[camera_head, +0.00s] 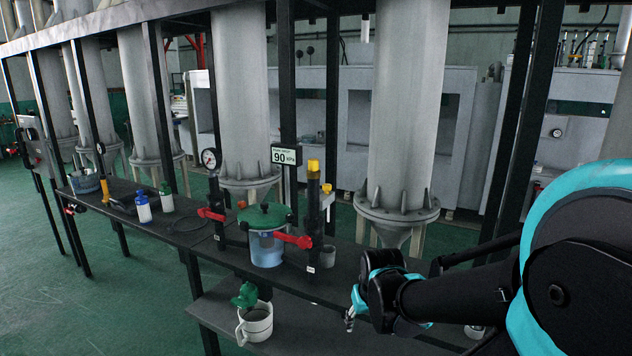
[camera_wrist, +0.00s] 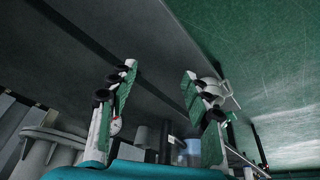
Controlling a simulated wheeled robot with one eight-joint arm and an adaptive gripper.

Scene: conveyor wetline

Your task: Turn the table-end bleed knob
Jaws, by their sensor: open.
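My gripper (camera_head: 352,312) is at the lower middle right of the head view, in front of the dark table (camera_head: 345,262). In the wrist view, my gripper (camera_wrist: 162,98) has its two green-padded fingers wide apart with nothing between them. I cannot pick out the bleed knob with certainty. A small red and black fitting (camera_head: 72,209) shows at the table's far left end. Red lever handles sit on two black upright pipes; the nearer pipe (camera_head: 313,225) has a yellow cap. My arm hides the table's right end.
A clear jar (camera_head: 266,249) with a green lid stands between the pipes. A gauge (camera_head: 209,158), a "90 kPa" sign (camera_head: 286,156) and small bottles (camera_head: 143,207) are along the table. A white jug (camera_head: 255,323) is on the lower shelf. The green floor (camera_head: 60,310) at left is clear.

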